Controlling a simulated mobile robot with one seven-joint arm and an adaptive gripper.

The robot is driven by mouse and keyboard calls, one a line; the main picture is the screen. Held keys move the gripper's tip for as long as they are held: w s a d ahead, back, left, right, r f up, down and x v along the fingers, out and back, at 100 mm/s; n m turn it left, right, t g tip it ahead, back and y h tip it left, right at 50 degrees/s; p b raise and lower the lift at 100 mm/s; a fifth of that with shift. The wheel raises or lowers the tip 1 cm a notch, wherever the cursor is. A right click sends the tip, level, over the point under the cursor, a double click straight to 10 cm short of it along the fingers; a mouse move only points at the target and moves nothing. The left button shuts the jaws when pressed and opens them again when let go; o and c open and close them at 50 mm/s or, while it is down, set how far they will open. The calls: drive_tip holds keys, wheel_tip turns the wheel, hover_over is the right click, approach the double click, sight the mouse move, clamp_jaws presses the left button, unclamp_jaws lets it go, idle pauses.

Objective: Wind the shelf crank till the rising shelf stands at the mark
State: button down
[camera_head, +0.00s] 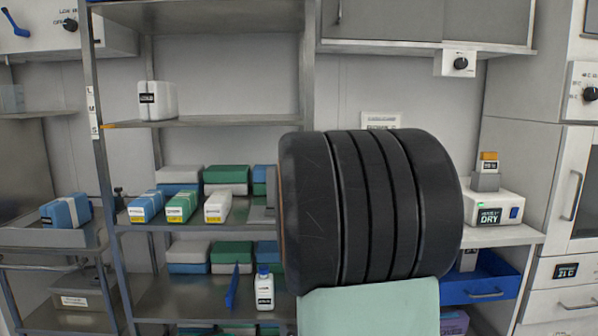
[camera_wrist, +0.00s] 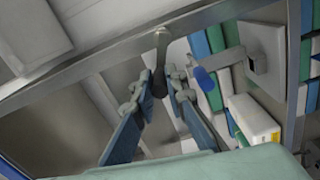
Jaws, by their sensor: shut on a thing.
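The rising shelf (camera_head: 210,122) is a grey board between the rack's posts, with a white container (camera_head: 158,100) on its left. An orange strip (camera_head: 110,125) at its left front end is beside the left post, close to the lower of two white labels (camera_head: 94,131); I cannot tell which one is the mark. My gripper (camera_wrist: 160,78) is shut on a dark handle (camera_wrist: 160,87), apparently the shelf crank's, on a grey rod. In the head view my arm hides the gripper and crank.
White, green and blue packs (camera_head: 180,205) fill the lower shelves. A white bottle (camera_head: 264,288) stands below. In the wrist view, a blue-tipped lever (camera_wrist: 205,77) and a boxed pack (camera_wrist: 252,120) are right of the fingers. A white DRY box (camera_head: 490,207) sits at right.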

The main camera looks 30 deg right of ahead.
drive_tip(key=shift+w+a+f+n, duration=0.15)
drive_tip(key=shift+f+n, duration=0.4)
drive_tip(key=shift+n, duration=0.55)
drive_tip(key=shift+f, duration=0.1)
drive_tip(key=c, duration=1.9)
unclamp_jaws()
drive_tip(key=shift+c, duration=0.2)
drive_tip(key=shift+s+a+r, duration=0.1)
drive_tip(key=shift+s+r, duration=0.1)
drive_tip(key=shift+s, duration=0.1)
drive_tip(key=v, duration=0.7)
